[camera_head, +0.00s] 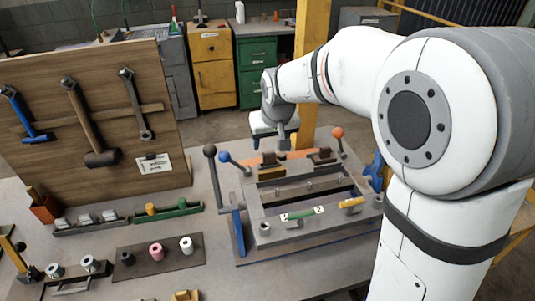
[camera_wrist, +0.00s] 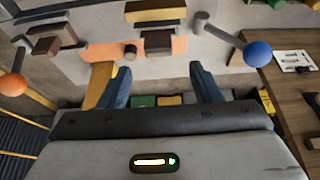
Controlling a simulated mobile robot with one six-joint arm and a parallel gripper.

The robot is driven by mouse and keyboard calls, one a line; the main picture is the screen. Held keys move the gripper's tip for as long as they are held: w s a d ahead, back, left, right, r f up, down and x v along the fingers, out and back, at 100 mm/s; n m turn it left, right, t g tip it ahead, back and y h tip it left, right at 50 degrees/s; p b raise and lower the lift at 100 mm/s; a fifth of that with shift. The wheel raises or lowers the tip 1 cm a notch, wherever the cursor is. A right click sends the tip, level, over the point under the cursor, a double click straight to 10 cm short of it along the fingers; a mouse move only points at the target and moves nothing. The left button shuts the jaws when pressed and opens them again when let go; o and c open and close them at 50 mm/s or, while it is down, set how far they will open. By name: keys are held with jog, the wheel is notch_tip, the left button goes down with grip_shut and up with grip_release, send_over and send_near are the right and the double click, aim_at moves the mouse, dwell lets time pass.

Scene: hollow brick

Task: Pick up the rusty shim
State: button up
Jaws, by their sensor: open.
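My gripper (camera_head: 275,138) hangs above the back edge of the grey fixture frame (camera_head: 251,200). In the wrist view, my gripper (camera_wrist: 155,76) has two dark blue fingers spread apart with nothing between them. An orange, rust-toned flat strip (camera_wrist: 97,53) lies just beyond the fingertips; it also shows in the head view (camera_head: 301,154). Two dark brown blocks, one left (camera_wrist: 46,32) and one nearer the middle (camera_wrist: 157,40), stand by the strip. I cannot tell for sure which of these is the rusty shim. A small brown round peg (camera_wrist: 130,49) shows between them.
Levers with a blue ball (camera_wrist: 258,54) and an orange ball (camera_wrist: 13,85) rise on either side of the fixture. A dark-knobbed lever (camera_head: 210,150) stands at its left. A wooden tool board (camera_head: 100,180) and small part racks (camera_head: 160,260) fill the left bench.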

aim_at(270, 153)
jog(key=x, duration=0.2)
jog(key=p+x, duration=0.1)
jog(key=x, duration=0.3)
jog(key=shift+s+d+f+p, duration=0.1)
jog(key=shift+s+f+p, duration=0.1)
jog(key=shift+f+p, duration=0.25)
jog(key=shift+c, duration=0.5)
jog(key=c, duration=0.7)
